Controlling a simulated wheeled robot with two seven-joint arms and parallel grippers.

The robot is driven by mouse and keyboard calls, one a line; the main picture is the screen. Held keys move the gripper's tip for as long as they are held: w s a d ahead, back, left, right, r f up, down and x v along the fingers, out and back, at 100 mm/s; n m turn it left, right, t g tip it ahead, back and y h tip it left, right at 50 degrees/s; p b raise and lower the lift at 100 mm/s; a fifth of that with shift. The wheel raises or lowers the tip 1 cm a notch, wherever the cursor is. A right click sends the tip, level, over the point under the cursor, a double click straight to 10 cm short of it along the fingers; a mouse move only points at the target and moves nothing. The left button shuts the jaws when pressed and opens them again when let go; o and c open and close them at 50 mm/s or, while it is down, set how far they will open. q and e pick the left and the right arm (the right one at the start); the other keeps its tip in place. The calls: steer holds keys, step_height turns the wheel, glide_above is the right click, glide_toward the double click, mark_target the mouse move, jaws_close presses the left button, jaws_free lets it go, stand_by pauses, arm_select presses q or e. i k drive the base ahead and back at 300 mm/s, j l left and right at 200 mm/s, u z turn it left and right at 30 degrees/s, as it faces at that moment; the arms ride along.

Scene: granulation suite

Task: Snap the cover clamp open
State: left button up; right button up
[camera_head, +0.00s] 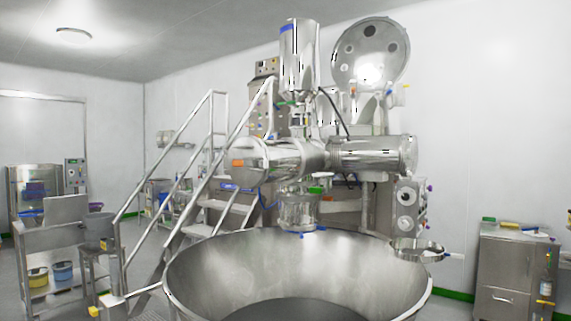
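A steel granulation machine with horizontal cylinders (372,155) stands ahead of me, behind a large bowl. A round cover (370,62) with several dark ports stands tilted up at the top right of the machine. I cannot tell which part is the cover clamp. Small coloured fittings show on the machine: an orange one (238,162) on the left cylinder end, a green one (316,190) below the middle, and a blue one (229,187) at the lower left. Neither of my grippers is in view.
The wide open steel bowl (190,262) fills the foreground. Stairs with handrails (226,222) stand left of the machine. A bench (52,236) with containers stands at the far left, and a steel cabinet (505,285) at the right. Some floor shows between bowl and cabinet.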

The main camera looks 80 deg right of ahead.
mark_target(234, 163)
steer(key=i+l+z, duration=0.2)
steer(key=i+z, duration=0.2)
steer(key=i, duration=0.15)
steer(key=i+z, duration=0.4)
steer(key=i+j+z, duration=0.15)
steer(key=i+z, duration=0.25)
steer(key=i, duration=0.25)
